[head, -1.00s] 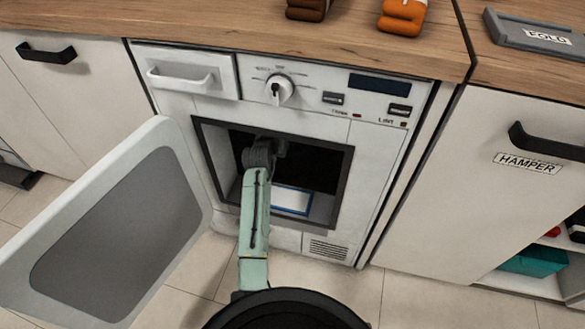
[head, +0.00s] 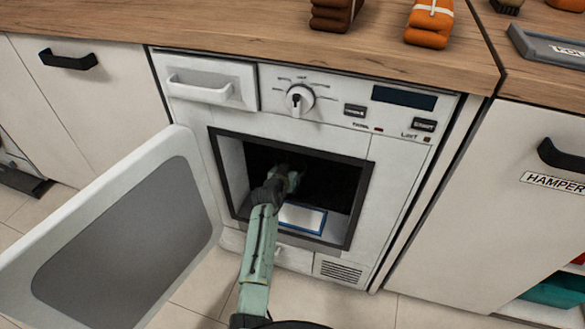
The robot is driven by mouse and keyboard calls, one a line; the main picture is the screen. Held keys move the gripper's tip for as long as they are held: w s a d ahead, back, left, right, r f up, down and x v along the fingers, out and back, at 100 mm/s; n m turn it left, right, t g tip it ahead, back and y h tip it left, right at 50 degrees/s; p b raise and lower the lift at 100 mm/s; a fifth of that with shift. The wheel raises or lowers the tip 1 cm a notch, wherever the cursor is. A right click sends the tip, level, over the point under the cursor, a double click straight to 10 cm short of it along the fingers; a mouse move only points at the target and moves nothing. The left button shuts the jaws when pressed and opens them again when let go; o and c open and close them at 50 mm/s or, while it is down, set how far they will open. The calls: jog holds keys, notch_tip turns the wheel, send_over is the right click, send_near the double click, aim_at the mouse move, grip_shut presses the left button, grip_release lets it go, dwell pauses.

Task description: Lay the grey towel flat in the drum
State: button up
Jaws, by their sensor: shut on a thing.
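The drum (head: 335,180) is a dark square opening in the front of the white machine. My arm reaches into it from below, and my gripper (head: 294,176) is inside, in deep shadow. It is shut, but its fingertips and what they hold are hard to make out. I cannot make out the grey towel, which is hidden in the dark around my gripper. A white panel with a blue edge (head: 302,218) lies at the front of the drum floor, just right of my forearm.
The machine's door (head: 125,235) stands wide open at the left. A closed drawer (head: 205,85), a dial (head: 299,99) and buttons sit above the opening. Brown (head: 335,14) and orange (head: 429,24) folded bundles lie on the worktop. A hamper cupboard (head: 515,190) is at the right.

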jog(key=shift+f, duration=0.15)
jog(key=o, duration=1.3)
